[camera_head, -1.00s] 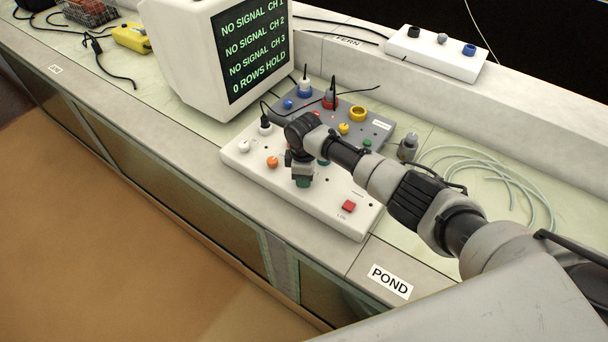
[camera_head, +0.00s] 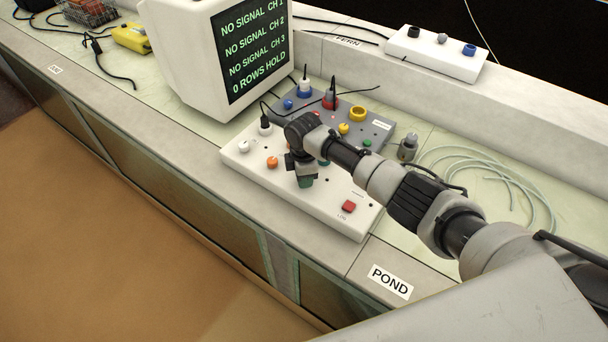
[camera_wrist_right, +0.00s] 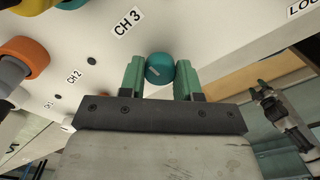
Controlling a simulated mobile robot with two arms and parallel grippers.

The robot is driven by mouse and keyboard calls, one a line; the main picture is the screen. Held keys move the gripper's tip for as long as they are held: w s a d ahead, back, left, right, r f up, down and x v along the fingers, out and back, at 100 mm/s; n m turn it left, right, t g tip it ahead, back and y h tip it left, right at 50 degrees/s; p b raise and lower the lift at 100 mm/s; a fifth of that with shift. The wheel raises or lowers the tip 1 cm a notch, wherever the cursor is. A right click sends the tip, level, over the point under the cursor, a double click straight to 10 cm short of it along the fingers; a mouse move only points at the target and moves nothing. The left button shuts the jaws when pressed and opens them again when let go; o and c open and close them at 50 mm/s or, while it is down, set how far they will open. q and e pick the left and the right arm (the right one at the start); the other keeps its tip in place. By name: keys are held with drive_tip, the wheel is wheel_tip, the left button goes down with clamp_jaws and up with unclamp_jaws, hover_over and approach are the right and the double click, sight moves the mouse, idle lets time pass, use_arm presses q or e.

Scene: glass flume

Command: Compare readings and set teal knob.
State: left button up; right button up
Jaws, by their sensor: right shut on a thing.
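The teal knob (camera_wrist_right: 160,68) is on the white panel beside the CH 3 label. My right gripper (camera_wrist_right: 158,78) is shut on the knob, with a green finger on each side. In the head view, my right gripper (camera_head: 306,181) points down at the white control box (camera_head: 325,211); the knob is hidden or cannot be told from the fingers there. The monitor (camera_head: 245,45) reads NO SIGNAL for CH 1, CH 2 and CH 3, and 0 ROWS HOLD. What looks like my left gripper (camera_wrist_right: 258,87) shows small at the right of the wrist view.
The white box has a white knob (camera_head: 243,147), an orange knob (camera_head: 272,162) and a red LOG button (camera_head: 348,206). A grey-blue box (camera_head: 383,127) with plugs stands behind it. Coiled tubing (camera_head: 480,157) lies right; a white box (camera_head: 435,58) sits on the ledge.

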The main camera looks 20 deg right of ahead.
drive_tip(key=shift+w+r, duration=0.1)
drive_tip(key=o, duration=0.9)
drive_tip(key=shift+o, duration=0.2)
wheel_tip(320, 180, up, 11)
drive_tip(key=shift+b, duration=0.4)
